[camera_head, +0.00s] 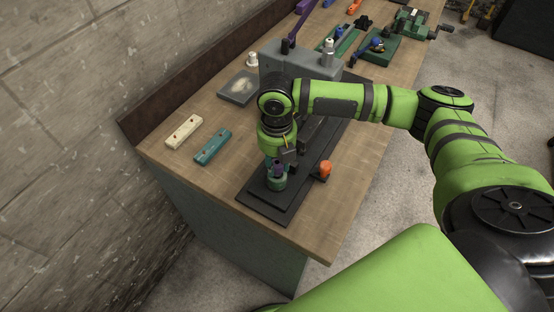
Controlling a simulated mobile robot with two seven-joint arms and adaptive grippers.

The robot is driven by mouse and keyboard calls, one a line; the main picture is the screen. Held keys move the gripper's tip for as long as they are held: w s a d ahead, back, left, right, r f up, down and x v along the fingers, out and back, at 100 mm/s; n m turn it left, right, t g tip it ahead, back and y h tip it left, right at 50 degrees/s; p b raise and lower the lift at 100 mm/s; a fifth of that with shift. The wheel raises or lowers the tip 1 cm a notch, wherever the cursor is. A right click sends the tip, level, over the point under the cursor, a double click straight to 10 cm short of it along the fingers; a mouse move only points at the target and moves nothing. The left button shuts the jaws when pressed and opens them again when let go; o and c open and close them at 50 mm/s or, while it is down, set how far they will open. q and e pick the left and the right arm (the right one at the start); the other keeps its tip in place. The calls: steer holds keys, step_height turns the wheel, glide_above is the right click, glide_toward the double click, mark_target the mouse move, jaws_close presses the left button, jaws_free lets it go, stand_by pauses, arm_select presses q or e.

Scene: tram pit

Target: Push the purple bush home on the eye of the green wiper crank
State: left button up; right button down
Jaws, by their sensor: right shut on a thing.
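My right gripper (281,156) points down over the near end of a black base plate (262,201) on the bench. It is shut on the small purple bush (279,169). Directly below is a round dark green piece, which looks like the eye of the green wiper crank (276,184). The bush is at the top of this eye. I cannot tell from here whether it is seated or how deep it sits. The gripper and wrist hide the rest of the crank. My left gripper is not in view.
An orange knob (324,168) stands right of the eye. Behind my arm is a grey machine housing (285,62). A cream bar (184,132), a teal bar (212,146) and a grey pad (239,88) lie at left. A green vise (412,22) is far back. The bench's front left is clear.

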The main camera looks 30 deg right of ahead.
steer(key=shift+f, duration=0.6)
steer(key=shift+s, duration=0.1)
steer(key=c, duration=0.8)
jaws_free()
steer(key=shift+c, duration=0.2)
step_height(320, 180, up, 12)
